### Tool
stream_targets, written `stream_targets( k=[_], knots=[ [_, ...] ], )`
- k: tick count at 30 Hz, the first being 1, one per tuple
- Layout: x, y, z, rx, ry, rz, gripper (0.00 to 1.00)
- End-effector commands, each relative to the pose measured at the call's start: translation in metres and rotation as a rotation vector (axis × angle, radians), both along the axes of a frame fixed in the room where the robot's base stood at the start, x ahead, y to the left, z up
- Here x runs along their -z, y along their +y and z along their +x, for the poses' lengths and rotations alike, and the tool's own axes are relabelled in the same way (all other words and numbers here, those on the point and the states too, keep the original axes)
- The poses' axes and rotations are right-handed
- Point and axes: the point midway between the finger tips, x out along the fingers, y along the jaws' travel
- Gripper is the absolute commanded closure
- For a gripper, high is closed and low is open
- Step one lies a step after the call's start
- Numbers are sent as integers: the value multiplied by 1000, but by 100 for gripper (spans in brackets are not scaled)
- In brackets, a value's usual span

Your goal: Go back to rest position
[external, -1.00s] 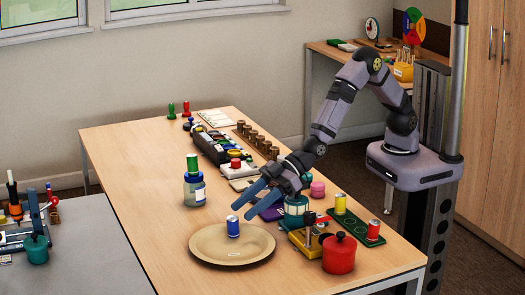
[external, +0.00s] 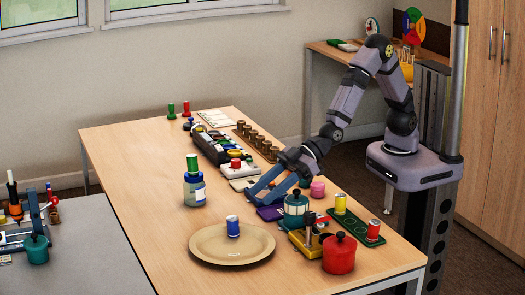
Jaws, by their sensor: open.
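My gripper (external: 258,193) is open and empty, with blue fingers pointing down and left above the purple item (external: 270,213) on the wooden table (external: 150,165). My arm comes down from its mount at the right. A blue can-like cylinder (external: 233,227) stands upright on the round tan plate (external: 205,245) near the table's front. The gripper is apart from the cylinder, above and to its right.
A teal pot (external: 295,208), a yellow block with posts (external: 305,243) and a red pot (external: 339,254) stand right of the plate. A green tray (external: 352,231) holds yellow and red cylinders. A jar (external: 194,188) with a green cylinder on top stands left. The left table area is clear.

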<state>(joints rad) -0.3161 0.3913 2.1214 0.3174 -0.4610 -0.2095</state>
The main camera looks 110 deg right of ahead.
Motion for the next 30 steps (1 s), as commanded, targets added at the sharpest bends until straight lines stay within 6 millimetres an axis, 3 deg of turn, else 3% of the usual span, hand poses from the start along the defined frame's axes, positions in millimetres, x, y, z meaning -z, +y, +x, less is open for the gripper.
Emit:
stream_targets(
  k=[5,11,14,17,24,27,30],
  knots=[
    [-4,-3,-3,0,15,0,56],
    [-18,-24,-35,0,160,-6,56],
    [-28,-42,-69,3,289,-13,56],
    [-40,-65,-115,16,447,-26,56],
    [-71,-116,-243,78,825,-60,56],
    [-82,-130,-283,104,935,-72,56],
    [-89,-138,-311,124,1012,-80,56]
  ],
)
